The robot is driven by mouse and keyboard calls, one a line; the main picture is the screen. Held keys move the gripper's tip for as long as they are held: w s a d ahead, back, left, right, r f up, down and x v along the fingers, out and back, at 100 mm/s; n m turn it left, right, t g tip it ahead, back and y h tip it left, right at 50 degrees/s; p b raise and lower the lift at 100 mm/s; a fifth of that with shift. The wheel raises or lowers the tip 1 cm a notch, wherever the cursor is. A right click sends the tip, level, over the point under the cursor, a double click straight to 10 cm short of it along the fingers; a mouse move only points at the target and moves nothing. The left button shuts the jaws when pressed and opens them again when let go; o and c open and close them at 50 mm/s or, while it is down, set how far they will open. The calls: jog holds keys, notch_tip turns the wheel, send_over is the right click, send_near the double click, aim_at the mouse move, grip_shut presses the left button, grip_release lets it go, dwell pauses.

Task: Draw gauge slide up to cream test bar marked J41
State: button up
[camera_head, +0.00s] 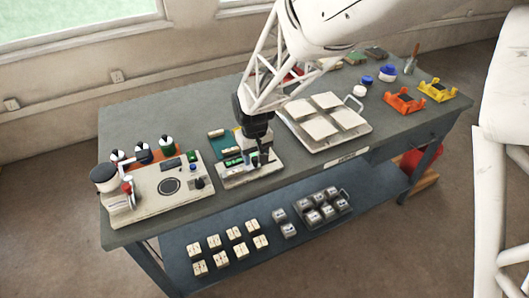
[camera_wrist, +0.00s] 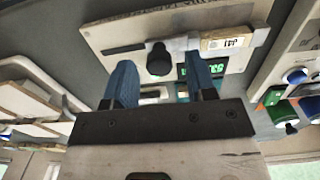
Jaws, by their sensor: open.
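The gauge (camera_head: 250,172) is a pale plate with a rail and a green-lit display, on the bench. In the wrist view its plate (camera_wrist: 110,36) is at the top, with the green display (camera_wrist: 228,69) below. The cream test bar marked J41 (camera_wrist: 222,40) lies on it at the right. A grey slide piece (camera_wrist: 180,44) with a black knob (camera_wrist: 158,58) is left of the bar; I cannot tell whether they touch. My gripper (camera_wrist: 160,66) is open, its blue fingers either side of the knob in the picture. In the head view my gripper (camera_head: 259,158) hides part of the gauge.
A tester with a round black disc (camera_head: 169,186) stands left of the gauge. A tray of white tiles (camera_head: 325,117) is to the right, with orange (camera_head: 404,102) and yellow (camera_head: 438,91) holders beyond. Several cream bars (camera_head: 234,233) and grey blocks (camera_head: 318,207) lie on the lower shelf.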

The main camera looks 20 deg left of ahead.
aim_at(256, 158)
jog(key=shift+r, duration=2.9)
jog(key=shift+d+r, duration=0.1)
jog(key=shift+d+r, duration=0.2)
jog(key=shift+d, duration=0.15)
jog(key=s+d+r+m, duration=0.15)
jog(key=d+r, duration=0.25)
jog(key=d, duration=0.4)
jog(key=s+d+r+m+t, duration=0.15)
jog(key=d+r, duration=0.25)
jog(key=d, duration=0.4)
jog(key=s+d+r+m, duration=0.1)
jog(key=s+d+r, duration=0.15)
jog(key=d, duration=0.55)
jog(key=s+d+r+m, duration=0.2)
jog(key=s+d, duration=0.6)
jog(key=s+d+r+m+t, duration=0.1)
jog(key=s+d+m, duration=0.2)
jog(key=s+d, duration=0.5)
jog(key=shift+d+r, duration=0.4)
jog(key=shift+d, duration=0.2)
